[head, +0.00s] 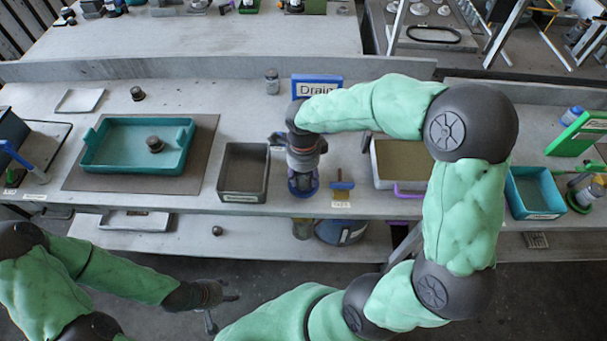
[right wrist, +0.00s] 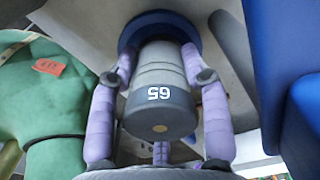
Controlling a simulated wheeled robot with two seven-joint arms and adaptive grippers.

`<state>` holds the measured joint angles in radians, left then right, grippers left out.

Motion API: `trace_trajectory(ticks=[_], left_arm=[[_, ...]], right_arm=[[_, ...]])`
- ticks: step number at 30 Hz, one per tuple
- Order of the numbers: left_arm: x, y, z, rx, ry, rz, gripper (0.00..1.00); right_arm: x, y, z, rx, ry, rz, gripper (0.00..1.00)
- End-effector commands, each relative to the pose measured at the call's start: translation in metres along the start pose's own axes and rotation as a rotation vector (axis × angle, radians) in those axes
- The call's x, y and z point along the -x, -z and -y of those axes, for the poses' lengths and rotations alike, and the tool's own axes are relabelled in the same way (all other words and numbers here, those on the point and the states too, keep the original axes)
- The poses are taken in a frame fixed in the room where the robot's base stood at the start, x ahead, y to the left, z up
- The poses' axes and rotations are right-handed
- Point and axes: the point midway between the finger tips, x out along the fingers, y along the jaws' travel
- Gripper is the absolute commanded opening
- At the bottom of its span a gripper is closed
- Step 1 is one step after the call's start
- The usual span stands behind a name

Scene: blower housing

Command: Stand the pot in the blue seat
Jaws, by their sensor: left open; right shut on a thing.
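The pot (right wrist: 160,85) is a grey cylinder with a darker band marked "65", seen upside down in the right wrist view. My right gripper (right wrist: 160,78) is shut on it, with a lilac finger on each side. The pot's far end is at the round blue seat (right wrist: 130,32); I cannot tell whether it rests on the bottom. In the head view the blue seat (head: 303,190) shows as a ring directly below my right gripper (head: 304,160), which hides most of the pot. My left gripper (head: 222,297) is open and empty, low in front of the table.
A grey bin (head: 221,175) stands left of the seat, a small blue-handled item (head: 342,186) right of it. A blue "Drain" sign (head: 316,80) stands behind. A teal tray (head: 107,160) holds a small dark cylinder (head: 155,144). A beige-bottomed bin (head: 378,165) lies partly behind my right arm.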

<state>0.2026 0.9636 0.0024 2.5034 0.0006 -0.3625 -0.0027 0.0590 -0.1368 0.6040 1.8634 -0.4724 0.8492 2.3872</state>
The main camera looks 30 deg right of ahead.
Motion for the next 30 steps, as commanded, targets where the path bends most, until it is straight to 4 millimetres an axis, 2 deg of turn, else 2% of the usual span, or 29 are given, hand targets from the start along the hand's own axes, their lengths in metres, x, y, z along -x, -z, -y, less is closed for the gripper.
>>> trace_trajectory(ticks=[14,17,30], left_arm=[[0.003,0.0,-0.001,0.0,0.0,0.0,0.48],[0.006,0.0,-0.002,0.0,0.0,0.0,0.48],[0.028,-0.001,-0.01,0.0,0.0,0.0,0.48]], right_arm=[[0.003,0.0,0.0,0.0,0.0,0.0,0.57],[0.015,0.0,0.0,0.0,0.002,0.001,0.57],[0.099,0.0,0.0,0.001,0.002,0.001,0.57]])
